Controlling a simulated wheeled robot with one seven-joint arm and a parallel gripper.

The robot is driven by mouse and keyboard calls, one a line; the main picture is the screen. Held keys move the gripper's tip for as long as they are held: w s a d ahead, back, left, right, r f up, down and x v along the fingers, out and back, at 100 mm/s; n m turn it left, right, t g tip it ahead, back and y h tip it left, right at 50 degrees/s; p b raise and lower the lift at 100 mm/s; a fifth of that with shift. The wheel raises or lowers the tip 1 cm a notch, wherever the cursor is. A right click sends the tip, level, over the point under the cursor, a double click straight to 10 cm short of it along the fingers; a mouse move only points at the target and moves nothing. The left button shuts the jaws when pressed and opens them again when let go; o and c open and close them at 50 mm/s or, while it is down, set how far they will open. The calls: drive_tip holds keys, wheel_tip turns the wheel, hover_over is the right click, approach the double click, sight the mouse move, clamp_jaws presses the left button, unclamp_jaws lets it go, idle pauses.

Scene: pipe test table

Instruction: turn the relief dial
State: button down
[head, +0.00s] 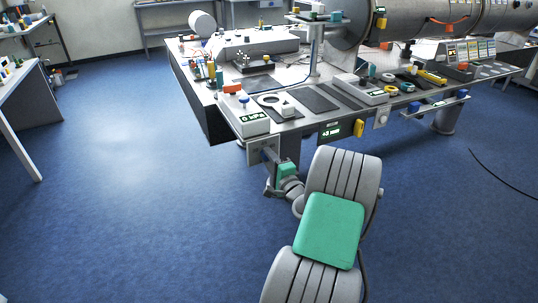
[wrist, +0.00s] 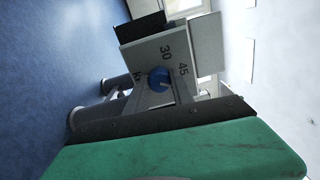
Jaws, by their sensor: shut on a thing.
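The relief dial (wrist: 158,79) is a round blue knob with a light pointer mark, on a pale plate (wrist: 185,50) printed with 30, 45 and a partly covered mark at its left. In the head view the plate (head: 257,145) is on the table's front face near the left corner, with the dial hidden by my gripper. My gripper (head: 268,156) reaches it from the front. In the wrist view my gripper's fingers (wrist: 158,92) converge on the dial and are shut on it. The pointer mark lies towards the 45 side.
A grey box (head: 250,122) with a lit display and blue knob stands on the table just above the plate. A small screen (head: 330,130) and yellow handle (head: 358,129) hang on the front edge to the right. The blue floor (head: 120,190) at left is clear.

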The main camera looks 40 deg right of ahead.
drive_tip(key=shift+m+p, duration=1.65)
drive_tip(key=shift+m, duration=1.25)
drive_tip(key=c, duration=1.1)
unclamp_jaws()
